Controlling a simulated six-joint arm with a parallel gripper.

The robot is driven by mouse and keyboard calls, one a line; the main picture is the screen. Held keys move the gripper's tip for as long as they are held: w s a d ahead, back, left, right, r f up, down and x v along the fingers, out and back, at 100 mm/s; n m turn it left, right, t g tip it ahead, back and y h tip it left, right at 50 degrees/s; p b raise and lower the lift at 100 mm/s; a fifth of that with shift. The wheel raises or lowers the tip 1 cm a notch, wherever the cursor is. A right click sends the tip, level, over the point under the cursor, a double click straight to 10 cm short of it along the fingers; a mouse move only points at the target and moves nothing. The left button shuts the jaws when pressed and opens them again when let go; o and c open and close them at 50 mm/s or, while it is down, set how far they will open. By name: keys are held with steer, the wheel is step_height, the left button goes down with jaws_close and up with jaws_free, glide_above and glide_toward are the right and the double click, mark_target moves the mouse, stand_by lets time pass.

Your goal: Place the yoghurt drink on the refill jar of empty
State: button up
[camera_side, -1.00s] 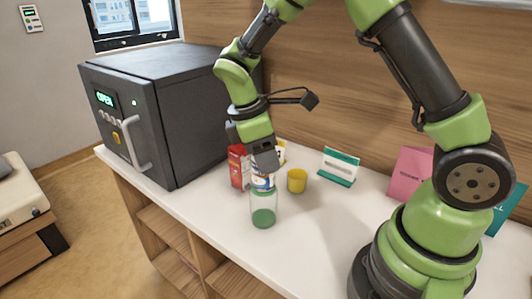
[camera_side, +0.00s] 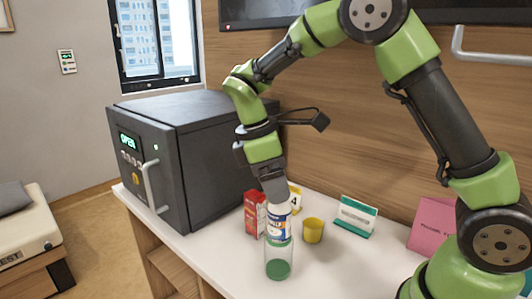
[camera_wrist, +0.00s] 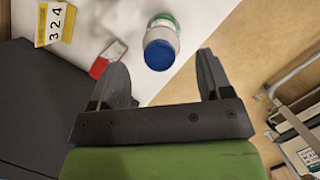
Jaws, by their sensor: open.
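The yoghurt drink (camera_side: 278,221), a white bottle with a blue-and-white label, stands upright in the side view. It is directly over a clear jar with a green bottom (camera_side: 278,268) on the white counter, and seems to rest on it. I cannot tell whether its base sits on the rim or a little inside. In the wrist view its blue cap (camera_wrist: 160,55) faces me, and a green edge shows behind the bottle. My gripper (camera_side: 271,186) is just above the bottle. In the wrist view its two fingers (camera_wrist: 163,64) are wide apart, with the cap between and beyond their tips.
A yellow cup (camera_side: 313,231) is just right of the bottle. A green-white sign (camera_side: 356,215) and pink card (camera_side: 433,226) stand further right. A dark cabinet (camera_side: 190,150) fills the left.

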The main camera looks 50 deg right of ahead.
steer(key=v, duration=0.7)
steer(key=s+r+m+t+y, duration=0.2)
steer(key=s+r+m+t, duration=0.25)
steer(key=s, duration=0.35)
steer(key=s+a+m+t+y, duration=0.1)
steer(key=s+m+t+y, duration=0.1)
steer(key=s+m+t, duration=0.3)
steer(key=s+m, duration=0.3)
steer(key=s, duration=0.1)
steer(key=shift+s+f+m, duration=0.2)
steer(key=shift+m, duration=0.15)
